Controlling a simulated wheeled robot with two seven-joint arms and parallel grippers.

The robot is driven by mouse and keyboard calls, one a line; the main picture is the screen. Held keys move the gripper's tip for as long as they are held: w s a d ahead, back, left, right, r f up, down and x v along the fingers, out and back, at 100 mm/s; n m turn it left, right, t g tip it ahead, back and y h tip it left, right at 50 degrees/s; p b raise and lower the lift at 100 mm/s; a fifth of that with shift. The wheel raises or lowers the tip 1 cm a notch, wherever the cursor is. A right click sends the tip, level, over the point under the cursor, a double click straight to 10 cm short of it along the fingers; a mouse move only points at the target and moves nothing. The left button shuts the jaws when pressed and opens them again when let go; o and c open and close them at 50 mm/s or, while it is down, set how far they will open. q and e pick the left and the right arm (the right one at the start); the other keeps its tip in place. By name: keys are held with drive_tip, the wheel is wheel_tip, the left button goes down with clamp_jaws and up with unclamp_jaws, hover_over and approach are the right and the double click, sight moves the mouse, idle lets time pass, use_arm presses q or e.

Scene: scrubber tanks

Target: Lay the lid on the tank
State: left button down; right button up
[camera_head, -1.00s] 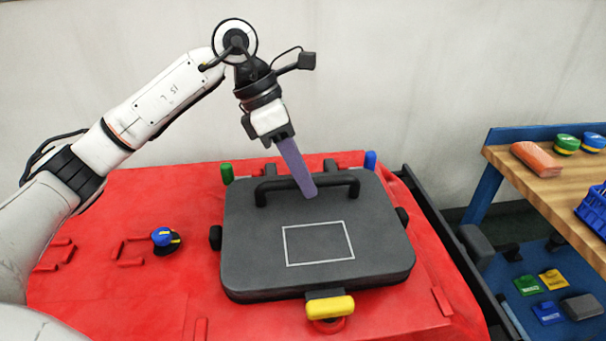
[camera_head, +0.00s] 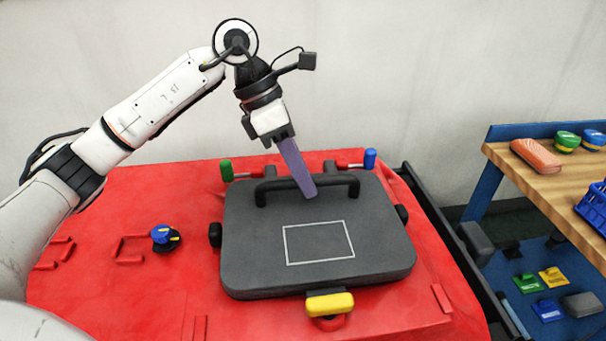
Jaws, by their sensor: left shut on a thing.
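The lid (camera_head: 250,238) is a dark grey slab with a white rectangle outline on top and a black bar handle (camera_head: 270,187) along its far side. My left gripper (camera_head: 305,188) reaches down from above with purple fingers and is shut on the handle. The lid lies roughly level over the middle of the red tank body (camera_head: 110,215). It hides the opening beneath, so I cannot tell whether its underside touches the rim. My right gripper is not in view.
A yellow-handled latch (camera_head: 330,304) sits at the lid's front edge. Green (camera_head: 226,171) and blue (camera_head: 370,159) handles stand behind it. A wooden bench (camera_head: 560,190) with loose items stands right.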

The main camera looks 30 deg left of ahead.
use_arm(q)
drive_tip(key=shift+r, duration=0.15)
drive_tip(key=c, duration=1.1)
unclamp_jaws()
drive_tip(key=shift+p+v, duration=1.65)
drive_tip(key=shift+v, duration=0.6)
drive_tip(key=shift+r+p, duration=2)
drive_tip(key=shift+r, duration=0.45)
